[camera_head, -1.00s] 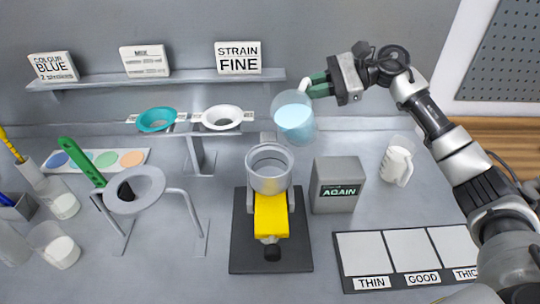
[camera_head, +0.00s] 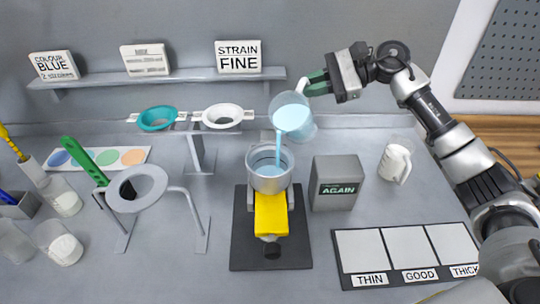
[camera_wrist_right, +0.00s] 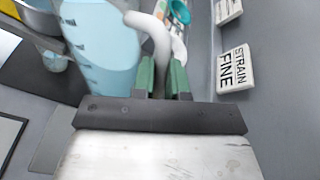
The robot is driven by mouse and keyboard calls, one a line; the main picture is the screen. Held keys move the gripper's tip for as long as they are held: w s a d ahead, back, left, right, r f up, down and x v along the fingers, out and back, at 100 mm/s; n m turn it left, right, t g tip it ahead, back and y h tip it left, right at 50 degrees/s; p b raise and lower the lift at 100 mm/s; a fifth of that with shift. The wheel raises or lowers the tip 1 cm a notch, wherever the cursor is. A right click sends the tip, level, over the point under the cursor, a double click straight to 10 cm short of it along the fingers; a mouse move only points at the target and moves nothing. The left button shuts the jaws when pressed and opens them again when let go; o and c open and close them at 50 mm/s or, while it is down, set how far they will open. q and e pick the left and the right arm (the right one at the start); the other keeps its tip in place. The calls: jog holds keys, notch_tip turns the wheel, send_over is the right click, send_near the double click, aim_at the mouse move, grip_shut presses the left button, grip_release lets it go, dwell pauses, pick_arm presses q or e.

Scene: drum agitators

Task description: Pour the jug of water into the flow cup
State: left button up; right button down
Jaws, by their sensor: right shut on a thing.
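The clear jug of pale blue water (camera_head: 291,117) is held up by my right gripper (camera_head: 318,84) and tilted to the left. A thin blue stream falls from it into the round grey cup (camera_head: 269,182) below, where blue liquid shows. This cup stands above a yellow part on a dark base. A grey ring-shaped cup (camera_head: 140,190) on a legged stand is at the left. I cannot tell from looks which cup is the flow cup. In the right wrist view, the green fingertips (camera_wrist_right: 163,78) are shut on the jug's white handle (camera_wrist_right: 158,40), beside the jug's body (camera_wrist_right: 104,48). My left gripper is out of view.
A grey box marked AGAIN (camera_head: 338,183) stands right of the pouring spot, with a small white-filled jug (camera_head: 396,162) beyond. Teal (camera_head: 157,119) and white (camera_head: 222,117) strainers sit behind. A THIN/GOOD/THICK board (camera_head: 407,256) lies front right.

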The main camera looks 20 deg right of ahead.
jog(key=shift+s+a+r+n+h+p, duration=0.3)
jog(key=shift+s+a+n+h+p, duration=0.1)
jog(key=shift+p, duration=0.15)
dwell(1.0)
jog(key=shift+w, duration=0.1)
jog(key=shift+r, duration=0.1)
dwell(0.4)
jog(key=w+d+f+m+y+b, duration=0.4)
jog(key=f+m+y+b, duration=0.1)
jog(key=b, duration=0.5)
jog(key=shift+w+d+f+m+g, duration=0.35)
jog(key=shift+f+m, duration=0.25)
jog(key=shift+f, duration=0.3)
